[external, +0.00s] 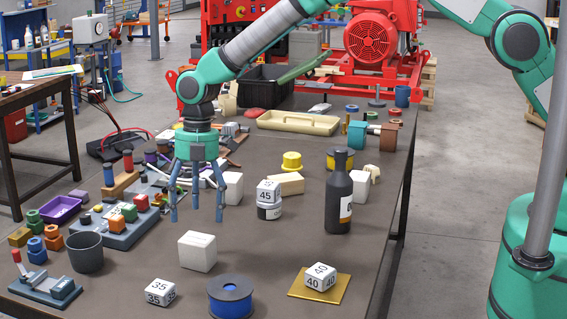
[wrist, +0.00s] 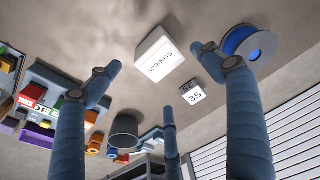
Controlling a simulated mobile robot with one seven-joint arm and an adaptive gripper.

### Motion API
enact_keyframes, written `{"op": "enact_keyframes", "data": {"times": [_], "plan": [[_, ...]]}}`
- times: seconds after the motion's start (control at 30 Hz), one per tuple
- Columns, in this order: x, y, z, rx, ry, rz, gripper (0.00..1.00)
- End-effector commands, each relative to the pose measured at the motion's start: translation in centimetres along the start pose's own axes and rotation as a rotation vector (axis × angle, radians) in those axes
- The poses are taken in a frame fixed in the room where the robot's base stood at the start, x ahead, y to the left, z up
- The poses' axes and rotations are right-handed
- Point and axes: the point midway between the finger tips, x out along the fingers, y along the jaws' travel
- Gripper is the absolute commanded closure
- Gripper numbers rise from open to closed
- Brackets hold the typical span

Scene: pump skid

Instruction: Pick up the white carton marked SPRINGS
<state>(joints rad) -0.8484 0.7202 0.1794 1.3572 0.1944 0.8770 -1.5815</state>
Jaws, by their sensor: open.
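The white carton marked SPRINGS (wrist: 158,55) shows its lettering in the wrist view. In the external view the same white carton (external: 197,252) stands on the dark table, between the grey cup and the blue spool, and no lettering is readable there. My gripper (external: 196,212) points down with its fingers spread and nothing between them. It is above the table and appears farther back than the carton, apart from it. In the wrist view the fingers of my gripper (wrist: 160,62) frame the carton from left and right without touching it.
A grey cup (external: 86,252) stands left of the carton. A 35 cube (external: 160,292) and a blue spool (external: 230,297) are in front of it. Table around the carton is bare.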

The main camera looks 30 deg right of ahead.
Motion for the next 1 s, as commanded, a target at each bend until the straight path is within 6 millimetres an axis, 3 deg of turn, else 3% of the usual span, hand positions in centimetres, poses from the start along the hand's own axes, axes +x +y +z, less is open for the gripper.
{"op": "enact_keyframes", "data": {"times": [0.23,0.77,1.0], "plan": [[2.5,0.0,0.0,0.000,0.000,0.000,0.20],[3.4,0.0,0.0,0.000,0.000,-0.001,0.20],[6.1,-0.1,0.1,0.000,0.000,-0.002,0.20]]}}
